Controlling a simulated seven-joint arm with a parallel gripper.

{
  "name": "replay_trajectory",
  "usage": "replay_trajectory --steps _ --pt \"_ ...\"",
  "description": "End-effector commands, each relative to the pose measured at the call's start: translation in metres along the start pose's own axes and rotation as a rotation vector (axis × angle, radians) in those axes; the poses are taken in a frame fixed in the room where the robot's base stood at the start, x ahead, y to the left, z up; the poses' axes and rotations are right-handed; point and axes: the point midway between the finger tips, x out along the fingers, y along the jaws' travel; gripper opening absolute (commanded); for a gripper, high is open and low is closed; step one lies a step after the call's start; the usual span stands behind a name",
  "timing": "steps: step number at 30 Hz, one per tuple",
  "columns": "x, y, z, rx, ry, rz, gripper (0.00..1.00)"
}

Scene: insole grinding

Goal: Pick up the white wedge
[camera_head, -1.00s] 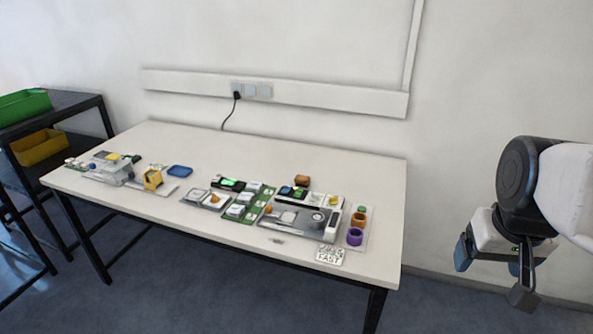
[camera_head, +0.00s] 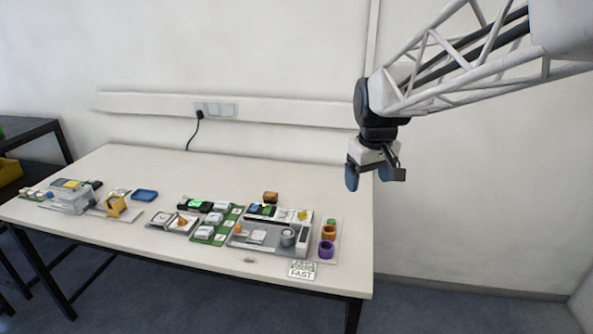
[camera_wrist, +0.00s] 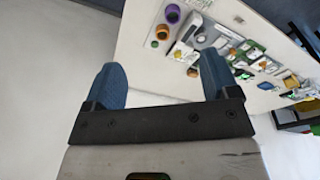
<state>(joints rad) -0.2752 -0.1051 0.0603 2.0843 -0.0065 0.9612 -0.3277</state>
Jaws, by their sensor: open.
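Several small white pieces lie on the table, and they are too small to tell which one is the white wedge. Some white pieces (camera_head: 214,218) sit on a green strip near the middle of the table. Another pale piece (camera_head: 258,236) lies on the grey station to the right of the strip. My gripper (camera_head: 370,178) hangs in the air above the table's right end, well apart from these pieces. In the wrist view my gripper (camera_wrist: 162,78) has its two blue fingers spread with nothing between them.
An orange ring and a purple ring (camera_head: 326,250) stand at the station's right side, by a printed card (camera_head: 302,269). The wall is behind.

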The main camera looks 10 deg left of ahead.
Motion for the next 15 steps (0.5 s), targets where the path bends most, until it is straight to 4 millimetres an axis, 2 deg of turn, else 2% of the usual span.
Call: replay_trajectory --steps 3,15 --pt "0.010 -0.007 -0.033 -0.057 -0.008 -0.007 0.81" --pt "0.048 -0.040 -0.135 -0.242 -0.028 -0.028 0.81"
